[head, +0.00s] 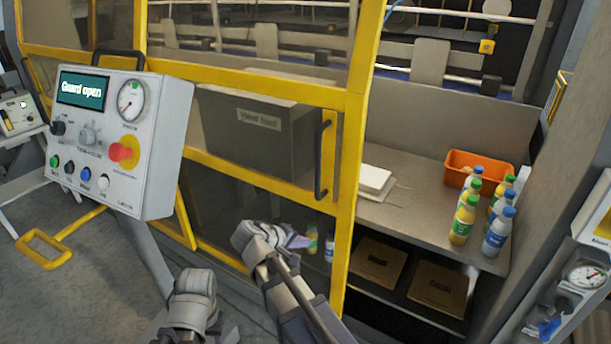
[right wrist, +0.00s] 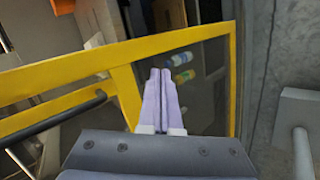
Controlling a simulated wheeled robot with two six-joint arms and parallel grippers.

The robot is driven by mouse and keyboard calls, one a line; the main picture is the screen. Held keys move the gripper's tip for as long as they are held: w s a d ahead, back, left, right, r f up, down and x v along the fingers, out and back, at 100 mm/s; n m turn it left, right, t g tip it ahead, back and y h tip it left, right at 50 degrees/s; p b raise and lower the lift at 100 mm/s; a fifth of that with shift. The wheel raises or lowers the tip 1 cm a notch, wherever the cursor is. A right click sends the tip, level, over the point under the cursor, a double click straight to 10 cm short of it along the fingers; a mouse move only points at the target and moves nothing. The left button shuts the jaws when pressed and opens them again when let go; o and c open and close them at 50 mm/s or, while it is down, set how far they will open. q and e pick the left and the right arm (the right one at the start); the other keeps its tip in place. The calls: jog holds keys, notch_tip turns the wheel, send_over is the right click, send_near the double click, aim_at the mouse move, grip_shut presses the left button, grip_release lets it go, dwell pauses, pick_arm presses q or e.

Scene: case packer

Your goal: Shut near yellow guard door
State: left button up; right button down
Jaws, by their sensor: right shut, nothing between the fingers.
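The near yellow guard door (head: 349,200) stands open in the head view, with clear panels in a yellow frame. Its dark upright handle (head: 321,160) is on the right part of the frame. The open gap lies to the right of the door's edge. My right gripper (head: 303,242) is shut and empty, below the handle in front of the lower panel. In the right wrist view its fingers (right wrist: 160,75) lie together over the yellow frame and lower panel, with the handle (right wrist: 55,118) to the left. I cannot make out my left gripper.
A control panel (head: 105,185) at the left reads "Guard open". Through the gap, a shelf holds an orange bin (head: 460,164), several bottles (head: 464,220) and a white stack (head: 373,181). Flat brown cartons (head: 439,288) lie below. A grey post (head: 575,150) stands at the right.

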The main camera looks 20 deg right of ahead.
jog(key=w+a+r+n+t+h, duration=0.2)
jog(key=w+a+r+t+h, duration=0.15)
jog(key=r, duration=0.35)
jog(key=w+a+r+n+t+h, duration=0.2)
jog(key=w+a+r+t, duration=0.1)
jog(key=w+r, duration=0.3)
jog(key=w+d+r, duration=0.1)
jog(key=w+d, duration=0.1)
jog(key=d, duration=1)
